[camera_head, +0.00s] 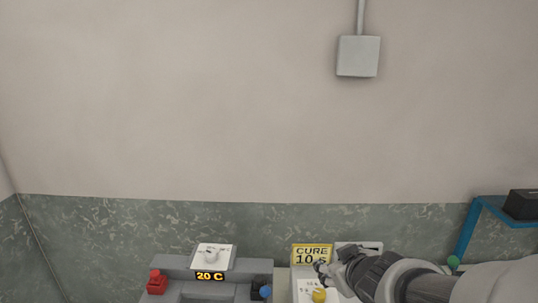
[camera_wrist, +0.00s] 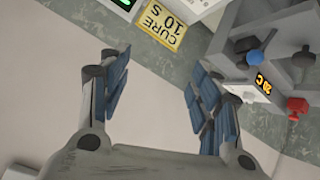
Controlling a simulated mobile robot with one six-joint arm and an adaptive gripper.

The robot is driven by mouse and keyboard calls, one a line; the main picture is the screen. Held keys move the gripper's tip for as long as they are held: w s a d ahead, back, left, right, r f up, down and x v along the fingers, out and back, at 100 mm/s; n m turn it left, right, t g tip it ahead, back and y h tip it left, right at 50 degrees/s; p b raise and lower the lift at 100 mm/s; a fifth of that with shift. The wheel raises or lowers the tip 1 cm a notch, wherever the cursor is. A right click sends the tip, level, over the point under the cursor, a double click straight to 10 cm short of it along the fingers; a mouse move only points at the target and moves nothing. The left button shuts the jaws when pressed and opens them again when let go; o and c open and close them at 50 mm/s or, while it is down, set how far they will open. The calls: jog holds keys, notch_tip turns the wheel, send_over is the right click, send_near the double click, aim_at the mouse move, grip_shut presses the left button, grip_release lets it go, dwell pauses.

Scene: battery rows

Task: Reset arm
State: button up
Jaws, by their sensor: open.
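My gripper (camera_head: 322,268) is at the lower right in the head view, at the end of my arm, which comes in from the right edge. It is in front of the yellow "CURE 10 s" sign (camera_head: 312,254). In the wrist view my gripper (camera_wrist: 158,100) has its two blue-padded fingers wide apart, with only bare wall between them. It holds nothing.
A grey machine (camera_head: 215,290) with a "20 C" display and a red button (camera_head: 157,281) stands at lower left of my gripper. A yellow knob (camera_head: 319,295) is just below my gripper. A blue shelf frame (camera_head: 468,232) carries a black box (camera_head: 521,204) at right. The upper wall is clear except for a grey box (camera_head: 358,56).

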jog(key=s+d+r+m+g+h+b, duration=0.1)
jog(key=s+d+m+g+h, duration=0.2)
jog(key=s, duration=0.6)
jog(key=s+a+f+g+y, duration=0.1)
jog(key=s+a, duration=0.1)
jog(key=s, duration=0.6)
jog(key=s+a+f+m+g+y+b, duration=0.1)
jog(key=s+a, duration=0.1)
jog(key=s, duration=0.6)
jog(key=shift+a+f+m+g+y+b, duration=0.2)
jog(key=shift+a+m+g+y+b, duration=0.1)
jog(key=shift+s, duration=0.1)
jog(key=shift+c, duration=0.6)
